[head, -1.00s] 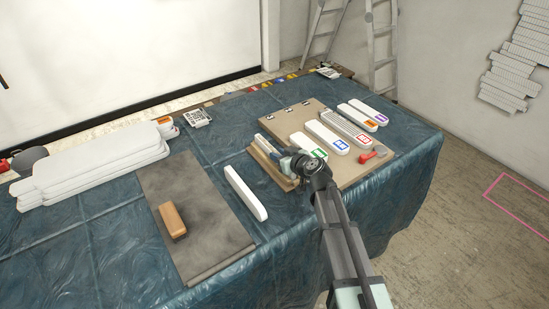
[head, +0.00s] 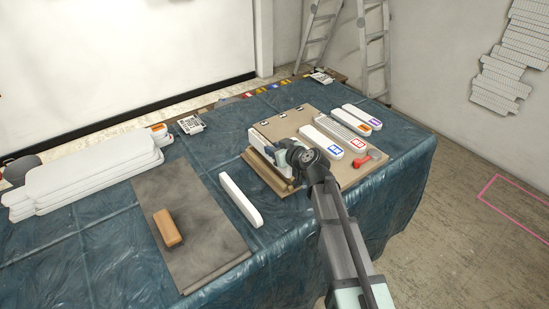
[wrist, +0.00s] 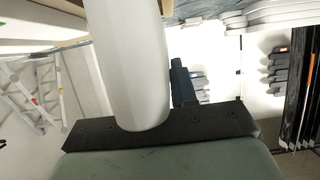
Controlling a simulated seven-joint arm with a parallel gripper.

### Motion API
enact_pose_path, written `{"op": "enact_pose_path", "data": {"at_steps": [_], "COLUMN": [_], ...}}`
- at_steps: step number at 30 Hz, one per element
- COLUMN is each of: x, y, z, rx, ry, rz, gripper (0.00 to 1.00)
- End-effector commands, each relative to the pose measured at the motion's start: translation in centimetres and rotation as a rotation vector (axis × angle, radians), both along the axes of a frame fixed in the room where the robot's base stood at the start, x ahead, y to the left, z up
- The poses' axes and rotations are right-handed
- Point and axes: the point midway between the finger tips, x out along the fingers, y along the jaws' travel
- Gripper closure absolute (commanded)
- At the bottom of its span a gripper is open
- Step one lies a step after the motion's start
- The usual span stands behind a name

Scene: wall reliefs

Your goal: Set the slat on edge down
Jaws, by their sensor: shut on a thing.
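My gripper (head: 282,158) is shut on a white slat (head: 259,139), which shows just left of it in the head view at the near left edge of the brown board. In the wrist view the slat (wrist: 130,65) is a broad white, round-ended piece rising from the jaws. Its lower edge is hidden behind the gripper, so I cannot tell whether it touches the surface below. Another narrow white slat (head: 240,199) lies apart on the blue cloth, left of the board.
A grey mat (head: 190,200) with a tan block (head: 167,228) lies left. White slats (head: 90,170) are stacked far left. Blue cloth is bare at front.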

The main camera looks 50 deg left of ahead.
Motion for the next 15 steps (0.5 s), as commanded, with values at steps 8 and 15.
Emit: {"op": "enact_pose_path", "data": {"at_steps": [8,15], "x": [0.0,-0.1], "y": [0.0,0.1], "z": [3.6,4.6], "rx": [0.002,0.001], "ry": [0.000,0.001], "rz": [0.000,0.001], "gripper": [1.00,1.00]}}
